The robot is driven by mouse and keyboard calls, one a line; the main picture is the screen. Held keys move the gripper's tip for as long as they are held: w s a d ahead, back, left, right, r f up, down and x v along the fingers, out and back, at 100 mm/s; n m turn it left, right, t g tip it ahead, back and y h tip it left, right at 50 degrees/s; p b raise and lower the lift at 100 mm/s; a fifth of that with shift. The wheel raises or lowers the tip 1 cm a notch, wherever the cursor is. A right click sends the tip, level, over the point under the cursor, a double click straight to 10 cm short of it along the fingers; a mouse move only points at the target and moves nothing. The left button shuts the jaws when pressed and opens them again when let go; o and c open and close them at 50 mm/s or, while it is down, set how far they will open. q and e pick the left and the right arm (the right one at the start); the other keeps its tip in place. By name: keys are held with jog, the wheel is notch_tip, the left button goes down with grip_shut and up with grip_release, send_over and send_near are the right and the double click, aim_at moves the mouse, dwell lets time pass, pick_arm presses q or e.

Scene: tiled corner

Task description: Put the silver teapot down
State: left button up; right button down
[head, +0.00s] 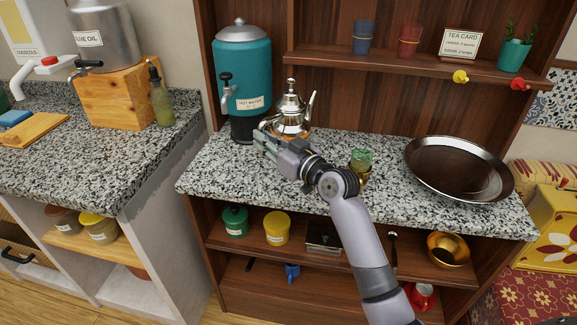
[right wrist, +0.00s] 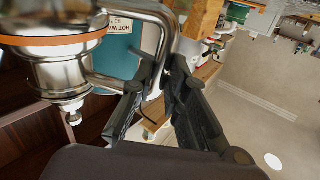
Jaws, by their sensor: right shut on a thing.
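The silver teapot (head: 291,112), with a domed lid, a spout on the right and an orange band low on its body, is upright over the back of the speckled counter (head: 225,175). Whether its base touches the counter is hidden by my right gripper (head: 265,142). In the right wrist view the teapot (right wrist: 65,72) appears upside down at the left, its lid knob pointing down. Its handle (right wrist: 163,50) passes between the fingers of my right gripper (right wrist: 160,85), which is shut on it. My left gripper is not in view.
A teal hot water urn (head: 243,75) stands close left of the teapot. A green glass (head: 361,159) stands right of my gripper, and a large dark round tray (head: 455,168) lies at the right. A shelf (head: 400,65) runs above. Bare counter lies at the front left.

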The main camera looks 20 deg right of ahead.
jog(key=shift+r, duration=0.1)
notch_tip(320, 180, down, 9)
jog(key=shift+d+r+b, duration=0.1)
jog(key=shift+b, duration=0.6)
jog(key=shift+f, duration=0.4)
jog(key=shift+s, duration=0.1)
jog(key=c, duration=1.9)
grip_release()
jog(key=shift+f, duration=0.2)
jog(key=o, duration=0.3)
jog(key=shift+r, duration=0.1)
